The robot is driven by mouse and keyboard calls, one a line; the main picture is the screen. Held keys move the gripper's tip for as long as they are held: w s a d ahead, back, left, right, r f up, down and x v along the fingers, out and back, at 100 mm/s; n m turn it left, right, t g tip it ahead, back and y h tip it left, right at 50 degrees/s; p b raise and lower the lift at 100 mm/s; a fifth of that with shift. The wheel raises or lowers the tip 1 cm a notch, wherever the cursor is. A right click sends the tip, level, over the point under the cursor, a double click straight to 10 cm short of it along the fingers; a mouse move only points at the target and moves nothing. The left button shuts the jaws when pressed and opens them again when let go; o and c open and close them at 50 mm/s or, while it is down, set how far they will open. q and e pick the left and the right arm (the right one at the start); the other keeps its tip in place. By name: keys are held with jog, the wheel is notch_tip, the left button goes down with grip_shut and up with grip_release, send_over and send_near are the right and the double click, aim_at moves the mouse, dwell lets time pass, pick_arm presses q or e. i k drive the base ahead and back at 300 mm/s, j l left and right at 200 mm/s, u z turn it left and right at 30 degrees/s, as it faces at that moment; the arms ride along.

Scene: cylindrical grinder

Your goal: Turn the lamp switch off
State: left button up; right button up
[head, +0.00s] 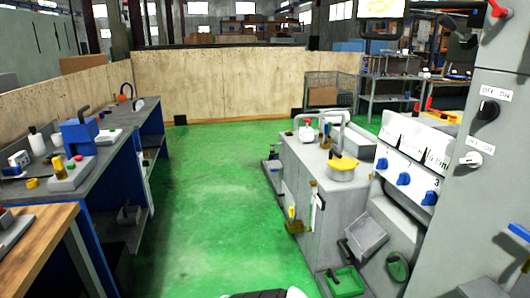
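On the grey machine cabinet (463,205) at the right are two rotary switches, each under a small white OFF/ON label. The upper switch (488,110) is black, and the lower switch (472,158) is white or light grey. I cannot tell which one is the lamp switch, and the knob positions are too small to read surely. A bright panel (380,8) shows at the top edge; I cannot tell if it is the lamp. Neither of my grippers is in view.
Blue knobs (403,179) sit on a sloped white panel left of the switches. A red handle (497,9) is above. A grey cabinet (300,165) with a yellow-topped pot (341,167) stands nearer the middle. The green floor (215,200) is clear between it and the left workbenches (85,160).

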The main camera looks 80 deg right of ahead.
aim_at(473, 159)
jog(key=z, duration=4.75)
